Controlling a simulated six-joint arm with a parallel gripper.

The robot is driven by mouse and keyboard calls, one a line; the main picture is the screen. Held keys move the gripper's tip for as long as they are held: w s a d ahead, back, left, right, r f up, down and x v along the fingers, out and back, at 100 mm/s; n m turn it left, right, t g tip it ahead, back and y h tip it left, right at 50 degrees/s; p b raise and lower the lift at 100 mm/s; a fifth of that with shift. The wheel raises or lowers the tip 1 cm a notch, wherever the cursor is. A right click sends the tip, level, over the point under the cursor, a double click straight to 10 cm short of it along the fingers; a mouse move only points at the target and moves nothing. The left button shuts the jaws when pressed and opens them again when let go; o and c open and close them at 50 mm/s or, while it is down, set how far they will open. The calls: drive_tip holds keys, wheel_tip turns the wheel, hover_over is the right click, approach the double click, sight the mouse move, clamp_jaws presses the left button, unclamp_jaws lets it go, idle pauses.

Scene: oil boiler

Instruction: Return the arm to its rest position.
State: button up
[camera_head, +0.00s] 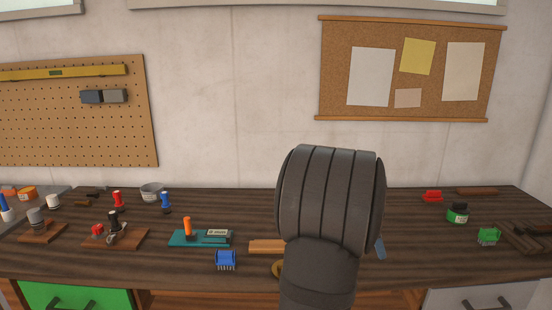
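A thick dark grey part of my own arm (330,205) rises from the bottom edge, right of the middle, in the head view. Its rounded, ribbed end stands up in front of the workbench (130,265) and the wall. My gripper's fingers do not show, so I cannot see whether they are open or hold anything.
Left on the bench are small boards with tools (115,236), a teal tray (190,240), a blue brush (225,260) and a grey bowl (152,190). Right are a green-labelled jar (457,212), a green brush (488,236) and a red item (432,196). A pegboard (85,130) and corkboard (380,100) hang behind.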

drive_tip(key=w+a+f, duration=0.8)
drive_tip(key=shift+w, duration=0.25)
drive_tip(key=shift+f, duration=0.45)
